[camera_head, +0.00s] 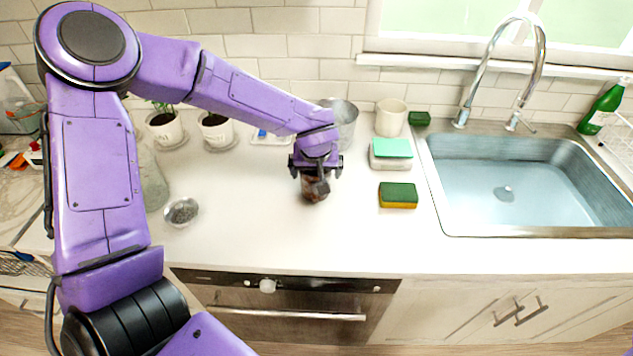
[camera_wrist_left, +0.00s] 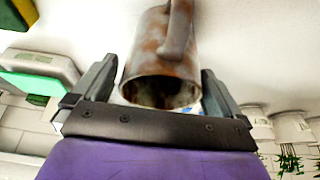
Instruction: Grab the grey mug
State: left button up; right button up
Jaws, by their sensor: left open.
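A mug (camera_head: 314,190) with a mottled grey and rusty-brown surface stands on the white counter, mostly hidden beneath my left gripper (camera_head: 316,168) in the head view. In the left wrist view the mug (camera_wrist_left: 160,55) shows its open rim and a handle at the top of the picture. My left gripper (camera_wrist_left: 155,88) is open, with one finger on each side of the mug. I cannot tell whether either finger touches it. My right gripper is not in view.
A grey metal container (camera_head: 345,118) stands just behind the gripper, with a cream cup (camera_head: 390,118) to its right. Sponges (camera_head: 398,195) lie right of the mug, before the sink (camera_head: 510,185). A small glass bowl (camera_head: 181,212) sits left. The counter in front is clear.

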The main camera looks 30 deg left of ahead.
pick_arm(q)
jog(key=shift+s+r, duration=0.15)
jog(key=shift+s, duration=0.15)
jog(key=c, duration=1.1)
